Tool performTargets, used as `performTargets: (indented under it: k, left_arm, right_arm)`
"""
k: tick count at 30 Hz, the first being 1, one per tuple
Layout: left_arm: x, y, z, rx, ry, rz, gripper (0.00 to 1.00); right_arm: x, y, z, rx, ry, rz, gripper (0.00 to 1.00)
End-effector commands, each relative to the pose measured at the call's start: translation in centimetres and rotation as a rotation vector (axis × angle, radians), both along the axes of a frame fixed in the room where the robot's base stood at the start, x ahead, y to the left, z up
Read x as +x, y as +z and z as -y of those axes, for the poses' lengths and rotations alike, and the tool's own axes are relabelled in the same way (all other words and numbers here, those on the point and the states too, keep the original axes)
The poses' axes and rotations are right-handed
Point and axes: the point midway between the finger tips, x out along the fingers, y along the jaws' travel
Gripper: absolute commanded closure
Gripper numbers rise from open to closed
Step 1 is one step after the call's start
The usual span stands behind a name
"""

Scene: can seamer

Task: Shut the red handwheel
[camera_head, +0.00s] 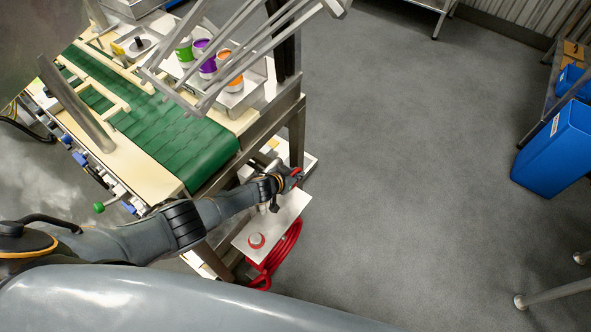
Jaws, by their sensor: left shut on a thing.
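The red handwheel (297,171) shows as a small red curve at the tip of my left gripper, beside the leg of the conveyor frame. Most of it is hidden behind the gripper. My left gripper (289,181) reaches in from the left, below the green belt's end, and is shut on the red handwheel. How far the wheel is turned cannot be seen. My right gripper is not in view.
A green conveyor belt (190,145) stands left, with a metal frame (222,60) and colourful cups (208,62) above. Open floor lies right, before a blue bin (553,150).

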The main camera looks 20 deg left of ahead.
Motion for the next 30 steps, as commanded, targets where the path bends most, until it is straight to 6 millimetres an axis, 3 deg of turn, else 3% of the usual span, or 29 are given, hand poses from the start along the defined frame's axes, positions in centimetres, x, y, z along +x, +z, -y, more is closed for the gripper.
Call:
performTargets:
  k: [12, 30]
  left_arm:
    - [0.2, 0.0, -0.1, 0.030, 0.002, -0.076, 1.00]
    - [0.2, -0.2, 0.0, 0.038, 0.002, -0.104, 1.00]
  right_arm:
    - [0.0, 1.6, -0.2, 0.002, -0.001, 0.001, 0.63]
    - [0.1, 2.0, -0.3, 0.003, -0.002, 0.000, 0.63]
